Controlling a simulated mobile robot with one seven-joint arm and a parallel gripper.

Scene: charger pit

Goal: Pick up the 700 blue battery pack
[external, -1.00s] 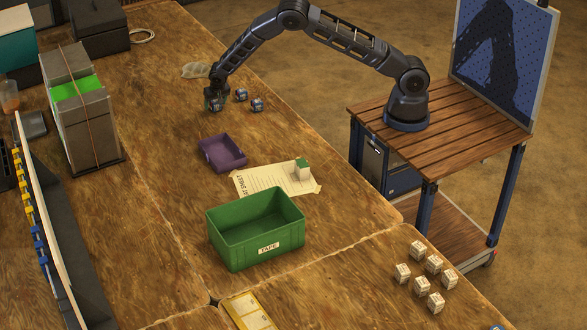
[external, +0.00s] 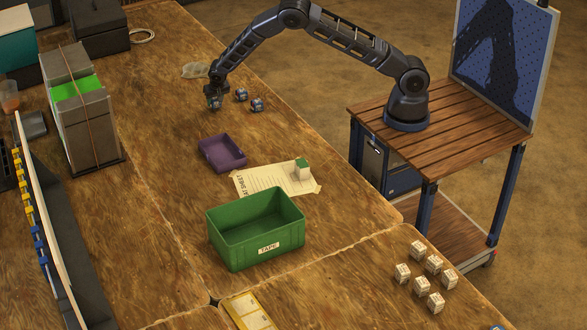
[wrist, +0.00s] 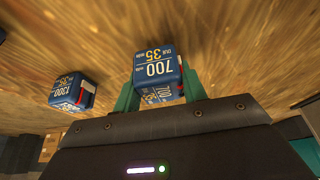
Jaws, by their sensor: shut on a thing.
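The 700 blue battery pack (wrist: 158,68), a small blue block with white and yellow print reading 700 and 35, sits between the green fingers of my gripper (wrist: 160,88) in the wrist view. The fingers are shut on its sides. In the external view my gripper (external: 214,103) is at the far part of the wooden table, with the pack small and partly hidden in it.
Two other blue packs (external: 241,94) (external: 257,104) sit just right of my gripper. A purple tray (external: 222,165), a paper sheet (external: 262,181) with a green-topped block, and a green TAPE bin (external: 228,246) stand nearer. A strapped grey stack (external: 90,135) stands left. Table between is clear.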

